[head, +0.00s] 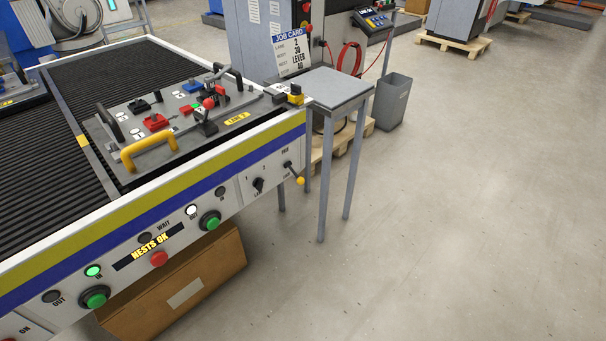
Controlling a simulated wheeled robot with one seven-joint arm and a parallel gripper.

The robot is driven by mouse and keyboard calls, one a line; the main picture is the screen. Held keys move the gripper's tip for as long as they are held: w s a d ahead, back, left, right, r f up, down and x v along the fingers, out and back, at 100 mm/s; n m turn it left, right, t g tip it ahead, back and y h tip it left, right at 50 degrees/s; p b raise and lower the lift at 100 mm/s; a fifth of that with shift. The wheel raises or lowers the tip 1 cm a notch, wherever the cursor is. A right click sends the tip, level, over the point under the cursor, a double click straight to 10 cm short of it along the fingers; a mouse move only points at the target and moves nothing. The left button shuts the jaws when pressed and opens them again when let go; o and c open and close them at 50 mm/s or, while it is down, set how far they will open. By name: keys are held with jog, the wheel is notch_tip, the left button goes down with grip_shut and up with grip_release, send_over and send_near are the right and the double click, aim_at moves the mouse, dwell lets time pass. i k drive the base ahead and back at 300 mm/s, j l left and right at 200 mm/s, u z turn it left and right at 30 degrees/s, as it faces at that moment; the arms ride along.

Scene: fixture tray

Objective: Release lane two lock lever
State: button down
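The fixture tray (190,146), a grey plate, lies on the right end of the black roller conveyor. A yellow label reading LANE 2 (237,119) is at its front right. A lever with a yellow ball knob (299,180) is on the white front panel, below the conveyor's right corner. Its ball end points down and to the right. Small lettering beside it looks like FREE above; the lower word is too small to read surely. A black selector knob (258,184) marked 1 and 2 is to its left. My gripper is not in view.
The tray carries a yellow handle (148,152), red and black clamps and a black handle. A job card (289,52) shows 2, LEVER and 40. A small grey table (326,88) stands right of the conveyor, near a grey bin (393,102). A lit display reads NESTS OK. Floor at right is clear.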

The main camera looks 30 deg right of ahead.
aim_at(300, 181)
jog(key=k+l, duration=0.2)
jog(key=l, duration=0.15)
jog(key=k+l, duration=0.2)
jog(key=l, duration=0.15)
jog(key=k+l+u, duration=0.1)
jog(key=l, duration=0.25)
jog(key=i+u, duration=0.2)
jog(key=i, duration=0.6)
jog(key=i+l+u, duration=0.2)
jog(key=i, duration=0.55)
jog(key=j, duration=0.1)
